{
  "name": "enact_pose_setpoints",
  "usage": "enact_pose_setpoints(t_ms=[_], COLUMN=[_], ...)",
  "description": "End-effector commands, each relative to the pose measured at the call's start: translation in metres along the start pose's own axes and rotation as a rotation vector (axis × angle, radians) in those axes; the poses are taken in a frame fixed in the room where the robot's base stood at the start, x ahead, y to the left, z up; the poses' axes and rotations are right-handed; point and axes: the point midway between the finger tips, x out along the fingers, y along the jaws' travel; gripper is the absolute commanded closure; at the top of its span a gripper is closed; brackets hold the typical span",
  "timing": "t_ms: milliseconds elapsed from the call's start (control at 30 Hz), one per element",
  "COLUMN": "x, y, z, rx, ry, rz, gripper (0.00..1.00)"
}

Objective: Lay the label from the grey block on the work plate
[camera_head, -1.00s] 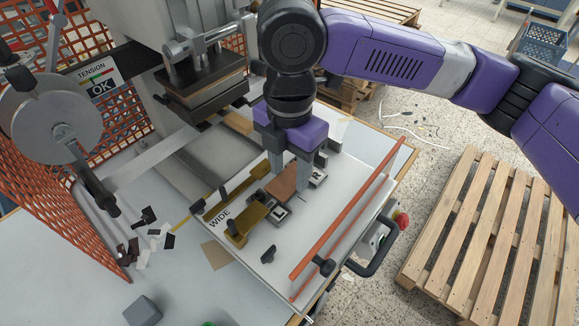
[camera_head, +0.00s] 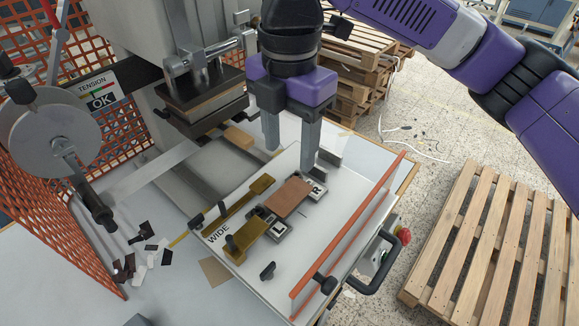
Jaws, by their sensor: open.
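The label, a brown rectangle (camera_head: 289,196), lies flat on the white work plate (camera_head: 318,232), between the small pieces marked L (camera_head: 276,226) and R (camera_head: 316,189). My gripper (camera_head: 290,158) is open and empty. Its two fingers point down above the plate, behind the label and clear of it. The grey block (camera_head: 138,321) is cut off by the bottom left edge of the picture. Only a small part of it shows.
Brass bars (camera_head: 246,238) lie left of the label by the word WIDE. A stamping head (camera_head: 203,98) overhangs behind. An orange rail (camera_head: 345,225) runs along the plate's right side. Dark and white scraps (camera_head: 146,248) litter the table by the orange mesh guard (camera_head: 88,245).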

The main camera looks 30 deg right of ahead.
Motion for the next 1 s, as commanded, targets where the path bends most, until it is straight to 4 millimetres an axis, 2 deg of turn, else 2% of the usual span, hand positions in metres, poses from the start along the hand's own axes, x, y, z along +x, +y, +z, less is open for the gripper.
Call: enact_pose_setpoints(t_ms=[100,233,833,933,1000], x=[-0.016,-0.025,-0.028,-0.039,-0.053], y=[0.000,0.000,0.000,0.000,0.000], z=[0.000,0.000,0.000,0.000,0.000], rx=[0.000,0.000,0.000,0.000,0.000], ry=[-0.001,-0.002,0.000,0.000,0.000], rz=[0.001,0.001,0.000,0.001,0.001], gripper=[0.47,0.47,0.47,0.47,0.47])
